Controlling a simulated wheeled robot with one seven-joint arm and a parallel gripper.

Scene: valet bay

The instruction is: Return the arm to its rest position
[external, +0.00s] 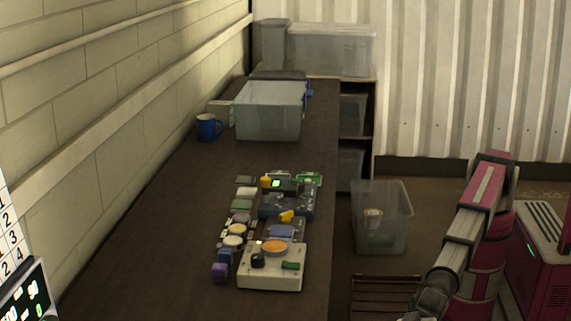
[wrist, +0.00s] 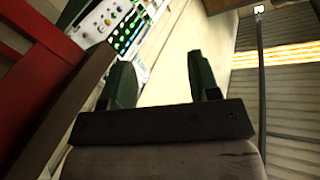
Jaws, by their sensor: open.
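My gripper (wrist: 160,78) shows in the wrist view as two dark green fingers spread wide on a black mount. It is open, with nothing between the fingers. In the external view my pink and grey arm stands at the lower right, beside the workbench (external: 150,230). Its lower end runs toward the bottom edge of the picture, and the fingers cannot be made out there. My arm appears clear of the bench and the things on it.
A white device with an orange dial (external: 272,272) and several small parts lie on the bench. A clear tub (external: 382,228) is on the floor between bench and arm. A slatted stool (external: 385,285) stands nearby.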

